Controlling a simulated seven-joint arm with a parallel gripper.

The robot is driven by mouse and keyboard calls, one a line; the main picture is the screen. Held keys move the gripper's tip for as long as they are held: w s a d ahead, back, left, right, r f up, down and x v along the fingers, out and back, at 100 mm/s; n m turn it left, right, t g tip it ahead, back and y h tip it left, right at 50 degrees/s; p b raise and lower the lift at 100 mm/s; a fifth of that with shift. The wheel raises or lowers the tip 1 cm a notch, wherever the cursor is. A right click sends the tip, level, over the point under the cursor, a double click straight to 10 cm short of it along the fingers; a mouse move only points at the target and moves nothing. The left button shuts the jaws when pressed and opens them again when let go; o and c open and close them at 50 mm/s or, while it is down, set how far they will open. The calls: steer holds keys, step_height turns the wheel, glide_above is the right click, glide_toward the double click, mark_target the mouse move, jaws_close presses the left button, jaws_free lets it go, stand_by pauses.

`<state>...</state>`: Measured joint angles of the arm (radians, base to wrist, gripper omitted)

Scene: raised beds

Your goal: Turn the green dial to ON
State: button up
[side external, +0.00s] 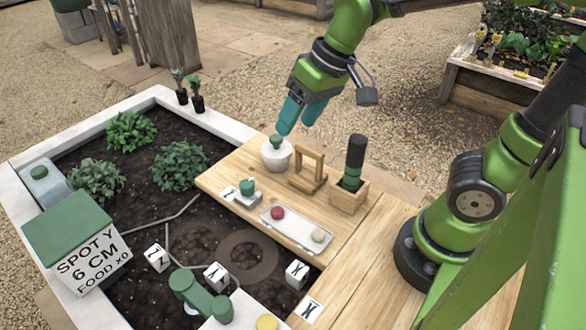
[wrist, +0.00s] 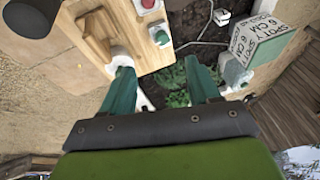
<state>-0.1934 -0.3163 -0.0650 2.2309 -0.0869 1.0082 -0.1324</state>
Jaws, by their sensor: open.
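A green dial (side external: 247,187) sits on a small pale base with a dark-marked label, on the wooden board. It also shows in the wrist view (wrist: 161,37) as a green knob near the board's edge. The dial's setting is too small to read. My gripper (side external: 298,127) is open, with two teal fingers apart and nothing seen between them. It is above and behind the dial, close over a white pot with a green top (side external: 277,153). In the wrist view, the left finger of my gripper (wrist: 158,66) overlaps the pot, and contact cannot be told.
A wooden frame (side external: 296,183) and a wooden holder (side external: 349,197) with a dark-handled tool (side external: 354,160) stand right of the pot. A tray (side external: 297,228) holds a red and a beige round piece. A sign box (side external: 90,262), soil, plants and white marked blocks lie left and in front.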

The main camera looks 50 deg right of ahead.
mark_target(246, 183)
steer(key=w+a+f+n+g+h, duration=0.1)
steer(key=w+a+n+g, duration=0.1)
steer(key=w+n, duration=0.35)
steer(key=w+a+f+n+g+h, duration=0.1)
steer(key=w+a+f+n+g, duration=0.1)
steer(key=w+n, duration=0.35)
steer(key=shift+m, duration=0.4)
steer(key=f, duration=1.6)
steer(key=shift+w+a, duration=0.15)
steer(key=shift+a, duration=0.05)
steer(key=c, duration=1)
steer(key=shift+c, duration=0.2)
